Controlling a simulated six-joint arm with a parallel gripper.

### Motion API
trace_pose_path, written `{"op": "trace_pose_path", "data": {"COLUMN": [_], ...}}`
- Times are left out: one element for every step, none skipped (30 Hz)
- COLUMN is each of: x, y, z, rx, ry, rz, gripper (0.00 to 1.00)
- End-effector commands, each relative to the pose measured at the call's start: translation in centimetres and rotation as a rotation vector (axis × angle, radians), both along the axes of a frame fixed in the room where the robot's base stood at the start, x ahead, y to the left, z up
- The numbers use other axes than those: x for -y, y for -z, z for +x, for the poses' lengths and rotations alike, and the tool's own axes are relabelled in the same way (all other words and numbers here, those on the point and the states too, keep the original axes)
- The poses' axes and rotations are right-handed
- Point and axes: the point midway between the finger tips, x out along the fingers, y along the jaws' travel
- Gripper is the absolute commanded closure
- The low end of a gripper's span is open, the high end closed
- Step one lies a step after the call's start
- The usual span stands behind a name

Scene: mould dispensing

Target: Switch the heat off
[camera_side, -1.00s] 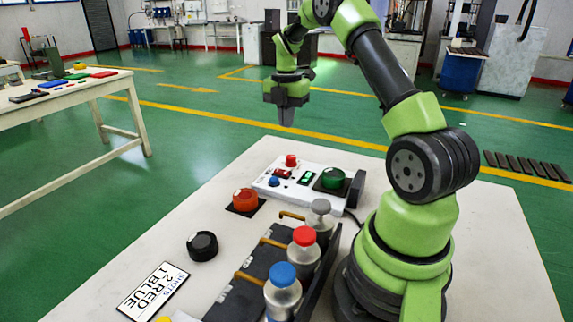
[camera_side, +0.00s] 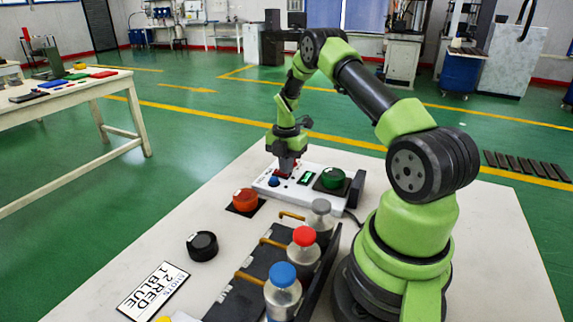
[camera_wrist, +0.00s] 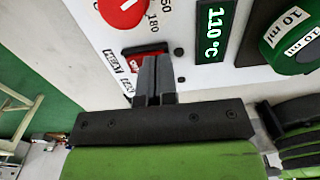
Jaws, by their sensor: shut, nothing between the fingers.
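The white control box (camera_side: 318,190) stands at the far end of the table. The red heat switch (camera_wrist: 148,51), beside a HEAT label (camera_wrist: 114,62), shows partly in the wrist view; my fingers cover the rest. My gripper (camera_side: 286,170) is shut and empty, pointing down with its tips at the switch. I cannot tell whether they touch it. The display (camera_wrist: 210,33) reads 110 °C in green, and it also shows in the side view (camera_side: 306,178). The red dial (camera_wrist: 122,10) with temperature marks sits near the switch; in the side view my gripper hides it.
A green knob (camera_side: 333,177) labelled 10 ml and a blue button (camera_side: 274,181) are on the box. An orange-red button (camera_side: 245,199) and a black knob (camera_side: 202,245) stand nearer. Bottles with red (camera_side: 304,236), blue (camera_side: 283,274) and grey (camera_side: 321,206) caps stand at the rack.

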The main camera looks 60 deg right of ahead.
Motion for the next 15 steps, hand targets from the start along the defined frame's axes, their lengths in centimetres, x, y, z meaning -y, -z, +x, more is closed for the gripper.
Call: {"op": "trace_pose_path", "data": {"x": [0.00,0.00,0.00,0.00,0.00,-0.01,-0.01,0.00,0.00,0.00,0.00,0.00,0.00,0.00,0.00], "y": [-0.02,-0.02,-0.03,-0.02,0.06,0.32,0.45,0.38,0.38,0.38,0.39,0.40,0.40,0.40,0.38], "z": [0.00,0.00,0.00,0.00,-0.03,-0.10,-0.13,-0.10,-0.10,-0.11,-0.11,-0.12,-0.11,-0.10,-0.05], "rx": [0.000,0.000,0.000,0.000,0.000,-0.001,-0.001,0.000,0.000,-0.001,-0.001,-0.001,-0.001,-0.001,-0.001], "ry": [0.000,0.000,0.000,0.000,0.000,0.000,0.000,0.000,0.000,-0.001,-0.001,-0.001,-0.001,-0.001,-0.001], "rz": [0.000,0.000,0.000,0.000,0.001,0.002,0.002,0.002,0.002,0.002,0.002,0.002,0.002,0.002,0.001], "gripper": [1.00,1.00,1.00,1.00,1.00,1.00,1.00,1.00,1.00,1.00,1.00,1.00,1.00,1.00,1.00]}}
